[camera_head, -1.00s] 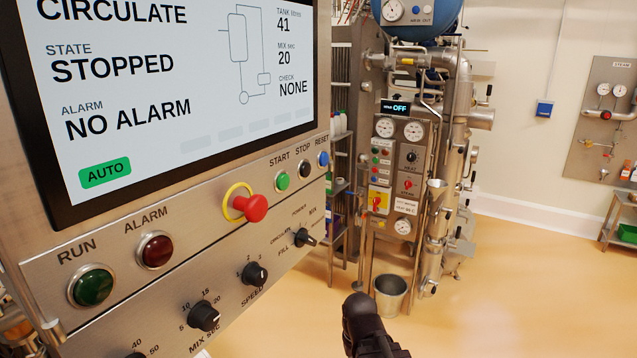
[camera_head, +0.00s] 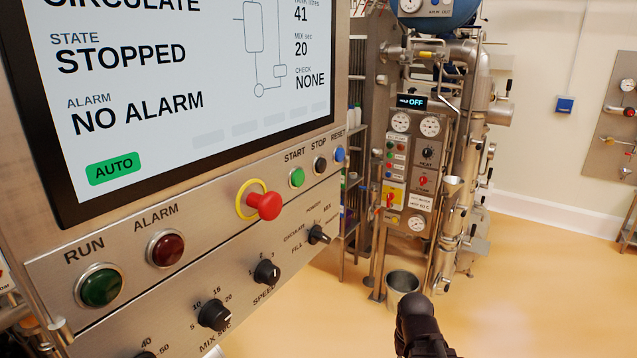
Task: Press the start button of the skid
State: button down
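The skid's control panel fills the left of the head view. Its green START button (camera_head: 297,177) sits in a row with the black STOP button (camera_head: 320,165) and the blue RESET button (camera_head: 339,154). The screen (camera_head: 185,95) reads CIRCULATE, STATE STOPPED, NO ALARM, AUTO. A dark, rounded part at the bottom right looks like the end of my arm, with my gripper (camera_head: 416,315) seen only in part. It is right of and below the START button, apart from the panel. Its fingers cannot be made out.
A red mushroom button (camera_head: 264,205) with a yellow ring juts out left of START. The fill selector (camera_head: 318,234) and speed knob (camera_head: 267,271) lie below. A metal bucket (camera_head: 403,284) stands on the floor behind my arm. Floor at right is clear.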

aim_at(299, 177)
jog(key=z, duration=0.1)
jog(key=k, duration=2)
jog(key=u, duration=0.75)
jog(key=i, duration=1)
jog(key=u, duration=0.05)
